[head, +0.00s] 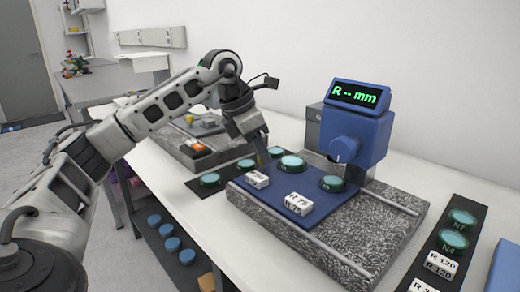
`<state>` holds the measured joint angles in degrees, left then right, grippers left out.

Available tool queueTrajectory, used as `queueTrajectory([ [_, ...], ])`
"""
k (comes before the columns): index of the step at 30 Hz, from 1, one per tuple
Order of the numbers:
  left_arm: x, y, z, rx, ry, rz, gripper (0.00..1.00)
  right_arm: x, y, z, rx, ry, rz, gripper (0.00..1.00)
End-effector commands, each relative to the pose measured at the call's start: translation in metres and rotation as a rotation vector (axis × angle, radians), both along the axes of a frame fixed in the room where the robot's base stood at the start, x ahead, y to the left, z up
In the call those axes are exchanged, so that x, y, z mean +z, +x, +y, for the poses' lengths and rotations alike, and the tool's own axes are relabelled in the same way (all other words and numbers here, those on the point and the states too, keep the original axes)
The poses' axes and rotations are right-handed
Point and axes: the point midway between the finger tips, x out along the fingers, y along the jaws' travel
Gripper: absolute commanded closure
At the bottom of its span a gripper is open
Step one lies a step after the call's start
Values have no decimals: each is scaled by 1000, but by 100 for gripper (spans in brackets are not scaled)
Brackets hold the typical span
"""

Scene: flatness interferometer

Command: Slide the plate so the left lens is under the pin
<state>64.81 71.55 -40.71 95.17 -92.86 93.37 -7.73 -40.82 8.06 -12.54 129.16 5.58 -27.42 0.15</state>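The dark blue plate (277,194) lies on the speckled stone base (285,234). It carries two green lenses: the left lens (292,163) and the right lens (331,183). A white label block (257,179) and a block marked R 75 (298,203) sit in front of them. The blue gauge head (360,137) stands over the right part of the plate; its pin is too small to make out. My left gripper (264,160) points down at the plate's back left edge, close to the left lens. Its finger opening and any contact are unclear. My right gripper is out of view.
A display (358,95) reads R -- mm. A black strip with green lenses (210,180) lies left of the base. Another black strip (448,262) with lenses and R 120 blocks lies at right. Metal rails (335,257) run along the base; its front right is clear.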

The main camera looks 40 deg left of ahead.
Motion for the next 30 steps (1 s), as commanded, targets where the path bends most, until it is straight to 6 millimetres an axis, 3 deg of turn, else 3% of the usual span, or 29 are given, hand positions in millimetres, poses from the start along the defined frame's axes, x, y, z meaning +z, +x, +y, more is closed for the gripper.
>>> queueTrajectory([
  [5, 1, 0, -7, -2, 0, 1, 100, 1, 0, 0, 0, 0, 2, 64],
  [15, 1, -6, -71, -4, 0, 0, 100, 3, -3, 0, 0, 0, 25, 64],
  [26, 1, -6, -76, 1, 0, -1, 100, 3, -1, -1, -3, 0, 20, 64],
  [27, 1, -6, -76, 1, 0, -1, 68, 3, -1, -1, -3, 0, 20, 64],
  [28, 1, -6, -76, 1, 0, -1, 60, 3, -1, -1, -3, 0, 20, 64],
  [30, 1, -6, -76, 1, 0, -1, 57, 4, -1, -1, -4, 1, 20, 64],
])
